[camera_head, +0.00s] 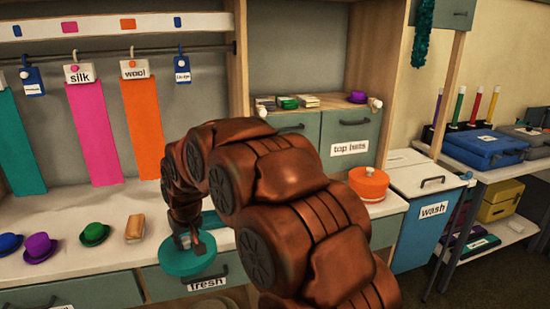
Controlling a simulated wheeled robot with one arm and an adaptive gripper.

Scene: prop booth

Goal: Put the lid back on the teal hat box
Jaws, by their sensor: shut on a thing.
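The round teal lid (188,263) is in front of the counter's front edge, above the drawer marked "fresh". My gripper (187,241) is over the lid's top and shut on it. A second teal thing (212,219), which looks like the hat box, shows on the counter just behind and right of my gripper. My arm hides most of it, so I cannot see its opening. The lid is apart from an on-top position; it is nearer to me and lower in the picture.
Several small hats, including a green one (94,234) and a purple one (39,247), and a brown block (135,228) sit on the counter's left. An orange round box (369,184) stands at the right. The counter (75,268) has bare room in front of the hats.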

